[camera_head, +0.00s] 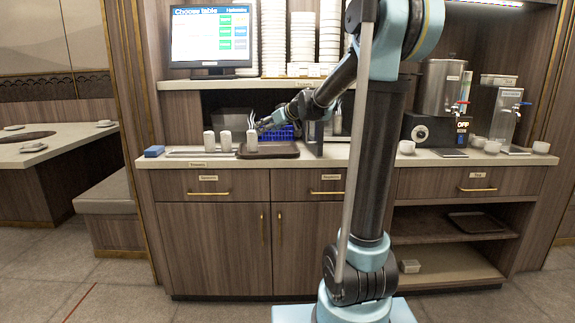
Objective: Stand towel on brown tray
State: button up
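A brown tray (285,151) lies on the counter, left of the middle. A white rolled towel (252,141) stands upright at the tray's left end. Two more white rolled towels, one (209,141) and another (226,141), stand upright on the counter left of the tray. My gripper (262,125) reaches in from the right, just above and to the right of the towel on the tray. It is small and dark here, so I cannot tell whether its fingers are open or shut, or whether they touch the towel.
A blue block (154,151) lies at the counter's left end. A blue basket (280,133) stands behind the tray. A monitor (211,38) and stacked white dishes (274,40) are on the shelf above. A metal urn (440,88) and white cups (406,147) are at the right.

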jog(key=s+d+f+m+g+h, duration=0.2)
jog(key=s+d+f, duration=0.5)
jog(key=s, duration=0.8)
jog(key=s+d+f+m+g+h, duration=0.2)
jog(key=s+d+f, duration=0.4)
jog(key=s+f, duration=0.4)
jog(key=s+d+f+m+g+h, duration=0.2)
jog(key=s+d+f+m+h, duration=0.2)
jog(key=s, duration=1.6)
jog(key=d+f, duration=0.3)
jog(key=f, duration=0.1)
jog(key=shift+s+d+f+g, duration=0.15)
jog(key=shift+d+g, duration=0.15)
jog(key=shift+g, duration=0.1)
